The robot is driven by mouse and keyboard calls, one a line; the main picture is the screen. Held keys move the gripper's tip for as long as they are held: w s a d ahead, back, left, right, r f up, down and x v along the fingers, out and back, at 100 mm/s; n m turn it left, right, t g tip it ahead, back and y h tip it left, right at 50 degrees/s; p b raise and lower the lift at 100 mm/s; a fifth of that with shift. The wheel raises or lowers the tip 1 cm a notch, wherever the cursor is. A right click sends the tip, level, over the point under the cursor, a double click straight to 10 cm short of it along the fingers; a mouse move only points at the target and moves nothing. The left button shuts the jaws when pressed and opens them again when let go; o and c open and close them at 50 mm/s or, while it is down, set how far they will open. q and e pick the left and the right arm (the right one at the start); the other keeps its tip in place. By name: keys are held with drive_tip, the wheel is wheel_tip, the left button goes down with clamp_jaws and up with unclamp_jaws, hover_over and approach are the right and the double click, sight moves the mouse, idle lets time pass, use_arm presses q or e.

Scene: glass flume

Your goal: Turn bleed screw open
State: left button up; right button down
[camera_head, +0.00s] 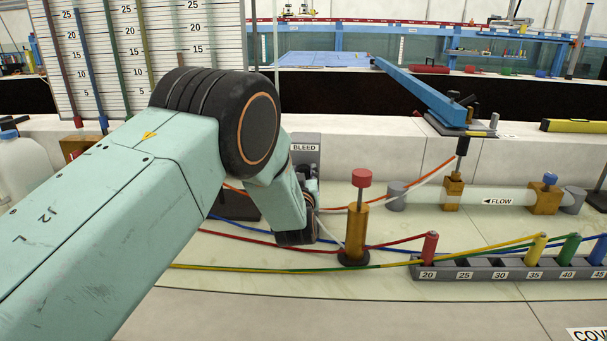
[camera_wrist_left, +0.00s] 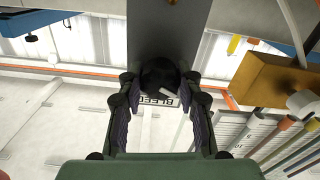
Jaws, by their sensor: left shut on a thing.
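The bleed screw's dark round knob (camera_wrist_left: 160,74) shows in the left wrist view, in front of a grey panel (camera_wrist_left: 168,28) with a BLEED label (camera_wrist_left: 158,101) that it partly covers. My left gripper (camera_wrist_left: 160,86) has a finger on each side of the knob and is shut on it. In the head view the BLEED label (camera_head: 304,147) on its grey plate shows just right of my left wrist. My left gripper (camera_head: 312,188) is mostly hidden there behind my own teal arm, and the knob is hidden too. My right gripper is in neither view.
A brass post with a red cap (camera_head: 357,215) stands close right of my left gripper. Coloured tubes (camera_head: 330,248) run across the bench to a numbered rack (camera_head: 487,270). A FLOW pipe (camera_head: 490,196) lies at right. A scale board (camera_head: 170,45) stands behind my arm.

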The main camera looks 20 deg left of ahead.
use_arm(q)
drive_tip(key=n, duration=0.5)
drive_tip(key=shift+r+n, duration=0.15)
drive_tip(key=shift+n, duration=0.25)
drive_tip(key=n, duration=0.5)
drive_tip(key=shift+b, duration=0.35)
drive_tip(key=o, duration=1.1)
drive_tip(key=shift+w, duration=0.1)
drive_tip(key=shift+o, duration=0.3)
drive_tip(key=v, duration=1.2)
drive_tip(key=shift+a, duration=0.1)
